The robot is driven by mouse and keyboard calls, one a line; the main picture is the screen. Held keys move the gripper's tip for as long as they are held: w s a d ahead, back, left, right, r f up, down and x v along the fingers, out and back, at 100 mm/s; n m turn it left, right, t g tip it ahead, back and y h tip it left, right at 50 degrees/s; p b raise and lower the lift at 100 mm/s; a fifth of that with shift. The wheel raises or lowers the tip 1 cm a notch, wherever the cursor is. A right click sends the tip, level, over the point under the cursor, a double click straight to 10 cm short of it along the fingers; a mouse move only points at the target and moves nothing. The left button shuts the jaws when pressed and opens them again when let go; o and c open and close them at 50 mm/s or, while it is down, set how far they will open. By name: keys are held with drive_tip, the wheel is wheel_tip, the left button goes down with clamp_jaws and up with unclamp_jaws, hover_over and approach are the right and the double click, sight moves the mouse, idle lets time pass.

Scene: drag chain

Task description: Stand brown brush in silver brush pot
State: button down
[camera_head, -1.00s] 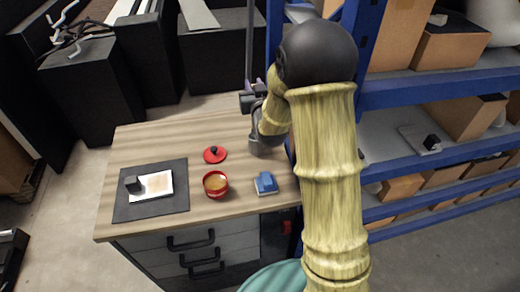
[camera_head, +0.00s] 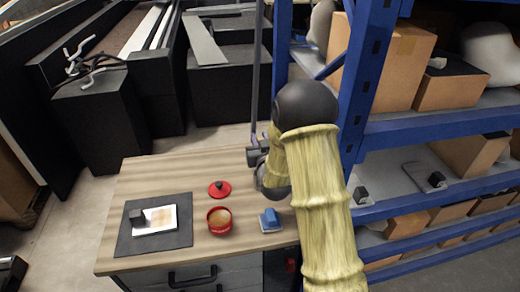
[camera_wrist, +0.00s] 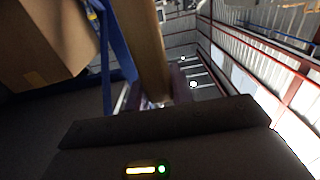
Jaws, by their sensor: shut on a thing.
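My gripper (camera_head: 258,153) is at the back right of the wooden table, above its surface and partly hidden by my arm. In the wrist view, its fingers (camera_wrist: 154,92) are shut on a brown rod-like thing, which I take to be the brown brush (camera_wrist: 148,45). It runs from the fingers to the top edge of that view. The brush cannot be made out in the head view. I cannot make out the silver brush pot in either view; my arm covers part of the table's right side.
The wooden table (camera_head: 150,182) bears a dark mat (camera_head: 128,240) with a white sheet (camera_head: 160,219) and black block (camera_head: 137,216). A red bowl (camera_head: 219,221), red lid (camera_head: 219,189) and blue item (camera_head: 270,219) stand nearby. A blue shelf rack (camera_head: 365,85) is close on the right.

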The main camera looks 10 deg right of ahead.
drive_tip(key=shift+f+p, duration=0.45)
drive_tip(key=shift+f, duration=1.8)
drive_tip(key=c, duration=1.2)
unclamp_jaws()
drive_tip(key=shift+s, duration=0.15)
drive_tip(key=s+p, duration=0.3)
drive_tip(key=s, duration=0.8)
drive_tip(key=shift+s+r, duration=0.2)
drive_tip(key=shift+s, duration=0.2)
